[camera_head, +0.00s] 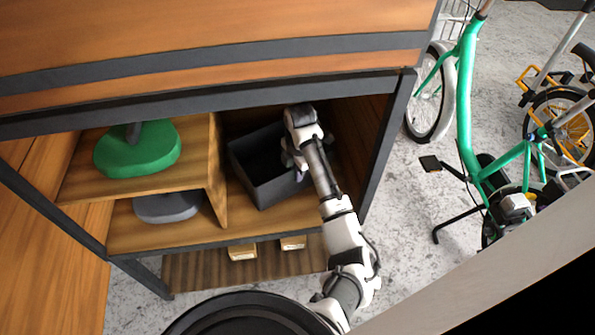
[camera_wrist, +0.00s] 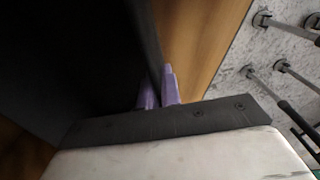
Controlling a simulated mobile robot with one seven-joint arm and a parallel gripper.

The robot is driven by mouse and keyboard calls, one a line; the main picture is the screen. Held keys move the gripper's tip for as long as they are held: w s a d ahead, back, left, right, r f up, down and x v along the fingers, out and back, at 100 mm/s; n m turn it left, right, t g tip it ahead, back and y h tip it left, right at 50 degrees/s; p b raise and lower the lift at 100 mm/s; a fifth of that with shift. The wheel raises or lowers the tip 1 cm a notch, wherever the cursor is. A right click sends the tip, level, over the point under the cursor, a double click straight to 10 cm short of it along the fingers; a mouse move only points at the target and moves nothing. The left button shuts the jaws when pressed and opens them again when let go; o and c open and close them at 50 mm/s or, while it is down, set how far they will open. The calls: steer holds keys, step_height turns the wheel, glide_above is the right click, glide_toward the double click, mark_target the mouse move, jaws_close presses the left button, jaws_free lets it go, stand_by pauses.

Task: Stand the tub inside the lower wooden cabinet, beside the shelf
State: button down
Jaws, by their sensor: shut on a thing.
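The tub is a dark grey, open, box-shaped container (camera_head: 273,190) in the head view. It is inside the lower wooden cabinet (camera_head: 120,240), to the right of the shelf (camera_head: 85,188) and its upright divider. It looks slightly turned, and I cannot tell whether its base touches the cabinet floor. My gripper (camera_head: 300,160) reaches in from the front right and is shut on the tub's right wall. In the wrist view the purple fingertips (camera_wrist: 158,90) pinch the dark wall of the tub (camera_wrist: 80,60). The far corner of the tub is in shadow.
A green object (camera_head: 135,150) sits on the shelf, with a grey one (camera_head: 168,206) below it. The cabinet's dark right post (camera_head: 385,150) is close to my arm. Small boxes (camera_head: 242,252) lie under the cabinet. A green bike (camera_head: 468,110) stands to the right.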

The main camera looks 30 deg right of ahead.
steer(key=shift+f, duration=0.15)
steer(key=c, duration=1.6)
jaws_free()
step_height(320, 180, up, 8)
steer(key=shift+d+f+p, duration=0.15)
steer(key=shift+f+p, duration=0.1)
steer(key=shift+p, duration=0.5)
steer(key=shift+r, duration=0.15)
